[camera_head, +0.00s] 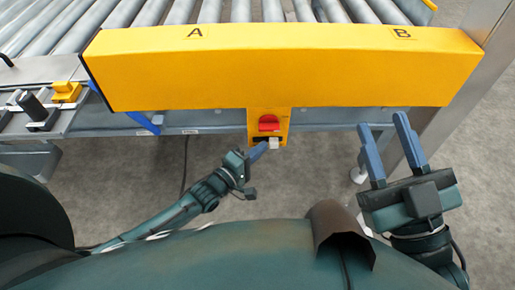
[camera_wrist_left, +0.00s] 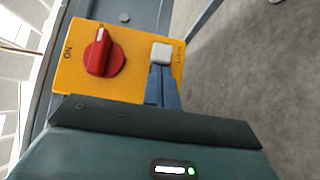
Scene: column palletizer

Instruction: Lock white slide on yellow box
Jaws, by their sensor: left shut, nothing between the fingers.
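The yellow box (camera_head: 283,126) hangs below the long yellow beam in the head view. It also shows in the left wrist view (camera_wrist_left: 80,72), with a red rotary knob (camera_wrist_left: 103,55) and the white slide (camera_wrist_left: 160,53). In the head view the white slide (camera_head: 274,143) sits low on the box, under the red knob (camera_head: 269,123). My left gripper (camera_head: 258,151) is shut and empty. In the left wrist view its fingertips (camera_wrist_left: 161,72) are right at the slide's edge; I cannot tell if they touch. My right gripper (camera_head: 387,135) is open and empty, right of the box.
The yellow beam (camera_head: 280,70), marked A and B, spans the front of a roller conveyor (camera_head: 150,15). A metal post (camera_head: 480,75) stands at the right. A side rail with a small yellow block (camera_head: 66,92) is at the left. Grey floor lies open below.

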